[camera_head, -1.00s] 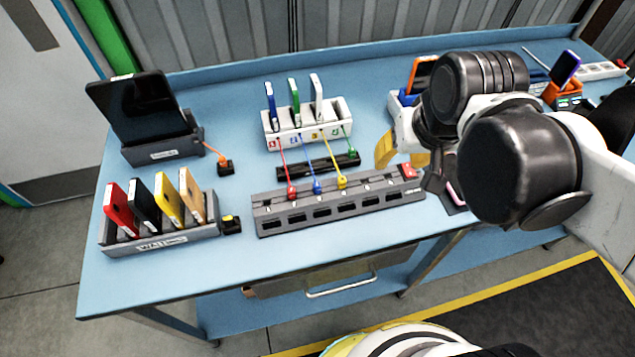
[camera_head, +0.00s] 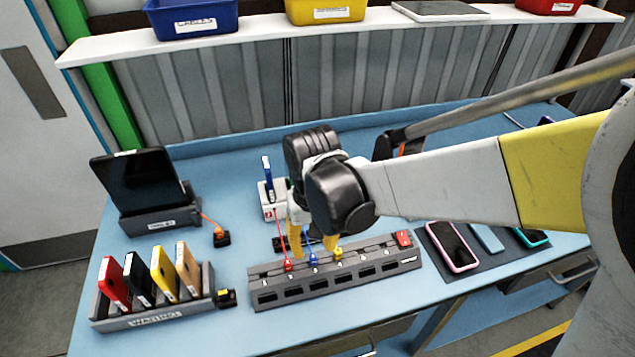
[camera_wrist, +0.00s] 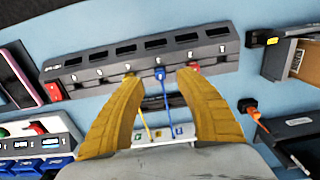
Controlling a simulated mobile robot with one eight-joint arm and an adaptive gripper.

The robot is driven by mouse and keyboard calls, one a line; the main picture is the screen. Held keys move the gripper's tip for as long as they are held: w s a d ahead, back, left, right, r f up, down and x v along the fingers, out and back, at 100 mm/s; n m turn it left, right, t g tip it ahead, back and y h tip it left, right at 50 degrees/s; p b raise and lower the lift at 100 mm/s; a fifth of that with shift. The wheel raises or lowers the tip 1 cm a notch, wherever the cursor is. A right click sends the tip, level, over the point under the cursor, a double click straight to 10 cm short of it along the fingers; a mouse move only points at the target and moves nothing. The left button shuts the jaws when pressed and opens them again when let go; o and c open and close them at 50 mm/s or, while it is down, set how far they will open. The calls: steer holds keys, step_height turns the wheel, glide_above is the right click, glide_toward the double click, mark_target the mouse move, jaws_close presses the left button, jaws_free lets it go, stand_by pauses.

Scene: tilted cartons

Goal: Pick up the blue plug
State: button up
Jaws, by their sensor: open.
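The blue plug (camera_head: 314,260) sits in the grey power strip (camera_head: 375,268), between a red plug (camera_head: 288,265) and a yellow plug (camera_head: 338,253). In the wrist view the blue plug (camera_wrist: 160,73) shows with its blue cable running down between my fingers. My gripper (camera_head: 315,250) is open above the strip, its yellow fingers on either side of the blue plug. In the wrist view my gripper (camera_wrist: 160,76) has fingertips near the yellow plug (camera_wrist: 129,78) and the red plug (camera_wrist: 194,67). Whether the fingers touch any plug is unclear.
A white charging stand (camera_head: 270,205) is behind the strip, partly hidden by my arm. A phone rack (camera_head: 155,312) and a tablet dock (camera_head: 160,220) stand at left. Phones lie on a dark mat (camera_head: 470,263) at right. A shelf with bins (camera_head: 190,18) runs above.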

mark_target(313, 256)
steer(key=f, duration=0.1)
steer(key=f+b, duration=0.1)
steer(key=f, duration=0.1)
steer(key=f+b, duration=0.1)
steer(key=f, duration=0.1)
steer(key=shift+w+f, duration=0.1)
steer(key=shift+w, duration=0.25)
jaws_close()
steer(key=shift+r, duration=0.2)
step_height(313, 256, up, 4)
steer(key=shift+r+p, duration=0.25)
steer(key=shift+p, duration=0.8)
steer(key=d+r+p, duration=0.3)
steer(key=d+r, duration=0.3)
steer(key=d, duration=0.5)
steer(key=shift+s+d+r, duration=0.15)
steer(key=shift+s+d, duration=0.15)
steer(key=shift+s, duration=0.15)
steer(key=shift+r+p, duration=0.65)
steer(key=shift+r, duration=0.15)
steer(key=shift+r+p, duration=1.15)
steer(key=shift+r, duration=0.3)
